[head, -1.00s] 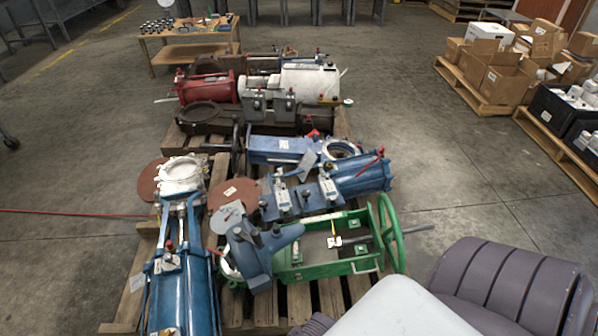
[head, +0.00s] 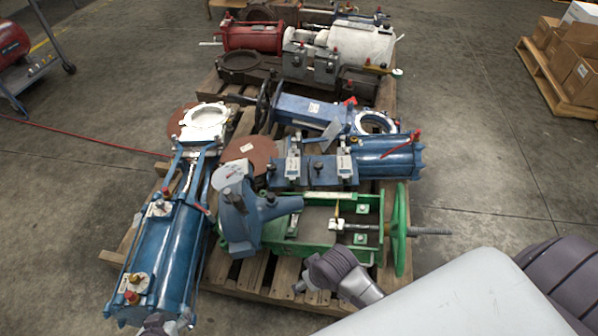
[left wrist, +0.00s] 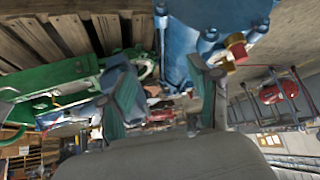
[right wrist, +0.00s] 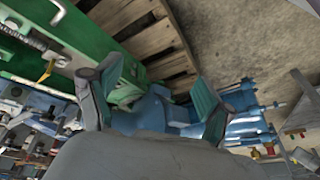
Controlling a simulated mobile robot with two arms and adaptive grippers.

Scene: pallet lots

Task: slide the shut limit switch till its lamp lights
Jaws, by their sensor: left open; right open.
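I cannot tell which is the shut limit switch, nor make out a lit lamp. My left gripper (head: 165,324) is at the bottom edge, near that cylinder's lower end. In the left wrist view (left wrist: 158,68) its fingers are apart and empty, near a brass fitting with a red part (left wrist: 236,45). My right gripper (right wrist: 147,82) is open and empty near the green frame (right wrist: 125,75).
The valves crowd a wooden pallet (head: 285,295). A green handwheel (head: 401,230) and its stem stick out at the right. Red and white valves stand at the back. Boxes on another pallet (head: 545,80) are far right. Floor is open between the pallets.

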